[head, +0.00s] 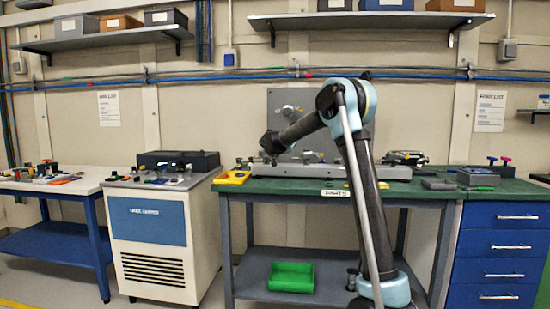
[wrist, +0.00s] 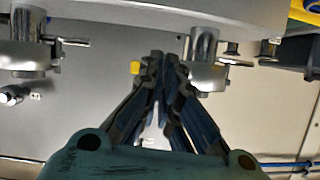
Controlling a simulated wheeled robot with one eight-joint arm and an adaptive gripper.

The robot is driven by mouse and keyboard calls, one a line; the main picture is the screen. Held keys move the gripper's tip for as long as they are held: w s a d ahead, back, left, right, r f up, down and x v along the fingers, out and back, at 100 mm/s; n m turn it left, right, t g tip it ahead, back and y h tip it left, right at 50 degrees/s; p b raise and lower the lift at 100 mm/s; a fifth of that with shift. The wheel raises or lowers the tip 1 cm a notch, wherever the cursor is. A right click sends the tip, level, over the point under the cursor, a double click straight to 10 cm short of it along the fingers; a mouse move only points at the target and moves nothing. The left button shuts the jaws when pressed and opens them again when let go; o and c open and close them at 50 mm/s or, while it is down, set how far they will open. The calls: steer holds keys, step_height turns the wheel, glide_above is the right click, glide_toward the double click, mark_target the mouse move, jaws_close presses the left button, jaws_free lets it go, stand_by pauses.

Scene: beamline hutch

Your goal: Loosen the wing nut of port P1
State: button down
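In the wrist view, two metal port fittings hang along a grey metal body (wrist: 120,12). One fitting (wrist: 28,55) is at the left and another (wrist: 204,50) at the right, each with a short rod-like part sticking out sideways. I cannot read a P1 label or tell which is port P1. A small yellow piece (wrist: 135,67) shows left of my fingertips. My gripper (wrist: 163,62) has its fingers together, with nothing visible between them, left of and close to the right fitting. In the head view, my gripper (head: 268,148) is low over the bench's left part, too small to show contact.
The green-topped bench (head: 430,191) holds a long grey metal assembly (head: 320,171), a yellow tray (head: 232,178) and a grey upright plate (head: 310,105) behind. A green bin (head: 291,278) sits on the lower shelf. A white-and-blue cabinet (head: 160,235) stands left of the bench.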

steer(key=shift+f, duration=0.1)
steer(key=c, duration=2.1)
jaws_free()
steer(key=shift+w, duration=0.1)
steer(key=v, duration=1.2)
steer(key=shift+d, duration=0.1)
